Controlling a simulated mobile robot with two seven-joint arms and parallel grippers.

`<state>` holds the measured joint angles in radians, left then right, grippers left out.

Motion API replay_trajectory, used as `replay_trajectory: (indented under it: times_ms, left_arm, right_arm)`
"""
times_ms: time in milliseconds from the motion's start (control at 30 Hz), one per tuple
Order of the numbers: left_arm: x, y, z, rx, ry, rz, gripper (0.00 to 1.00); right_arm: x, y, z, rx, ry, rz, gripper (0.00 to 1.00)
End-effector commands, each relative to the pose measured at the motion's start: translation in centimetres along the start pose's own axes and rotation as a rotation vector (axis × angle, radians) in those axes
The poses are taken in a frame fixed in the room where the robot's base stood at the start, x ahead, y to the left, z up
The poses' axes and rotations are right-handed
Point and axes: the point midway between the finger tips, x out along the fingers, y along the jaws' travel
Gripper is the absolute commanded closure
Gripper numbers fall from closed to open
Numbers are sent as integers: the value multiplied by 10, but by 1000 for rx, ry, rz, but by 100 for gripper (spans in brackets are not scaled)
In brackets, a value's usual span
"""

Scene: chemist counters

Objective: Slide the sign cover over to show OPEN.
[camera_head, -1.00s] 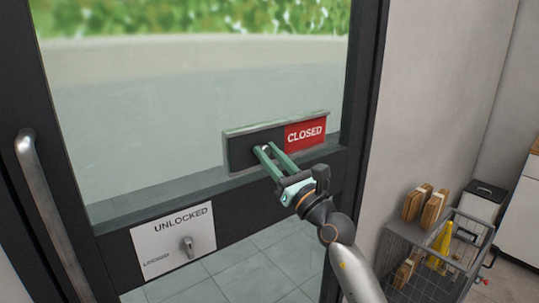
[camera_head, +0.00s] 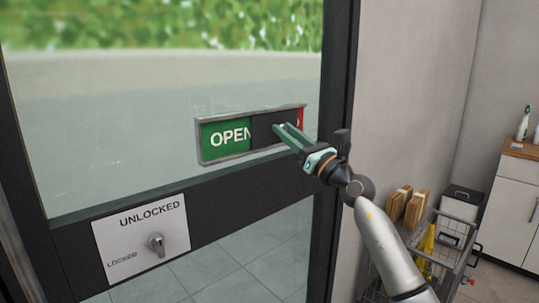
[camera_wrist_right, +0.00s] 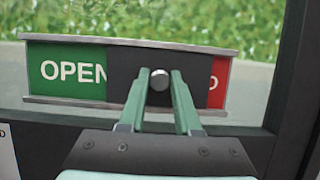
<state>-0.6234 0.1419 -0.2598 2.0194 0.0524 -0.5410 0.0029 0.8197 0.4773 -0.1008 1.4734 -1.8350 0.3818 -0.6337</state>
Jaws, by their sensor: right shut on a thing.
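The sign (camera_head: 205,153) is mounted on the glass door above the dark crossbar. Its dark sliding cover (camera_head: 262,129) sits right of the middle. The green OPEN side shows on the left, with the N at the cover's edge. A strip of the red side (camera_head: 300,118) shows at the right end. My right gripper (camera_head: 285,133) is shut on the cover's round silver knob (camera_wrist_right: 159,79), seen between the fingertips in the wrist view. The cover also shows in the wrist view (camera_wrist_right: 125,70). My left gripper is in no view.
A lock plate (camera_head: 175,220) reading UNLOCKED and LOCKED, with a silver knob, is below left on the door. A wire cart (camera_head: 455,235) with boxes stands right of the door frame. A white cabinet (camera_head: 510,200) is farther right.

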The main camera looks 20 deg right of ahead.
Motion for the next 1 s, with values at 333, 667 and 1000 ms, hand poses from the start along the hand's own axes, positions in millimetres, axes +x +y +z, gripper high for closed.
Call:
replay_trajectory:
  times_ms: [333, 667, 1000]
  left_arm:
    - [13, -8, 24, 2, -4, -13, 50]
    - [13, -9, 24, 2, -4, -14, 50]
    - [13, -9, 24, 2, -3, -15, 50]
  right_arm:
    - [-1, -32, -2, -1, 1, -1, 100]
    - [0, -36, 1, -1, -1, -5, 100]
    - [0, -35, 1, -1, -1, -4, 40]
